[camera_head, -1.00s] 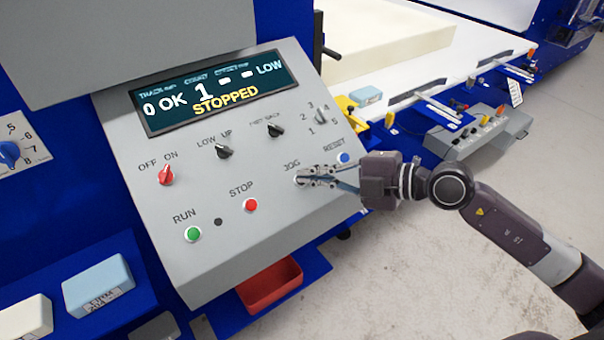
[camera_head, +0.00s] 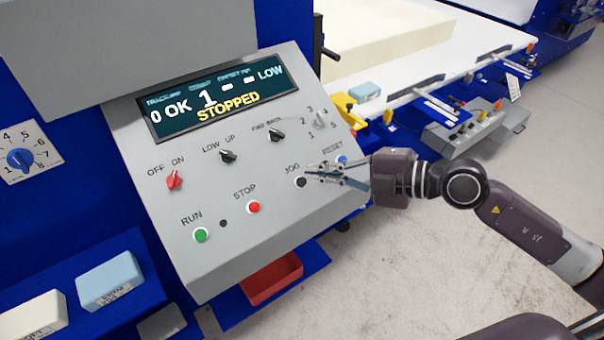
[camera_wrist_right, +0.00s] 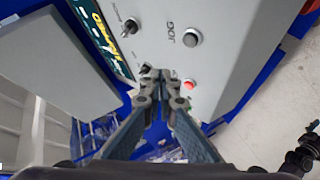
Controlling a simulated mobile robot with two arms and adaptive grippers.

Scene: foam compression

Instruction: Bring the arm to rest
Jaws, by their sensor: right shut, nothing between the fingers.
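My right gripper (camera_head: 312,170) is shut and empty. In the head view its fingertips are in front of the control panel (camera_head: 225,200), just right of the black JOG button (camera_head: 301,182). In the right wrist view the closed fingertips (camera_wrist_right: 159,74) point at the panel, and the JOG button (camera_wrist_right: 192,38) shows clear of them, above and to the right. My right arm (camera_head: 530,225) comes in from the right. The panel display (camera_head: 220,95) reads "STOPPED", "OK", "1" and "LOW". My left gripper is not in view.
The panel carries a green RUN button (camera_head: 201,235), a red STOP button (camera_head: 254,208) and a red OFF/ON switch (camera_head: 174,180). A red tray (camera_head: 272,280) sits below. Foam blocks (camera_head: 108,278) lie at lower left. Open floor (camera_head: 430,260) spreads at lower right.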

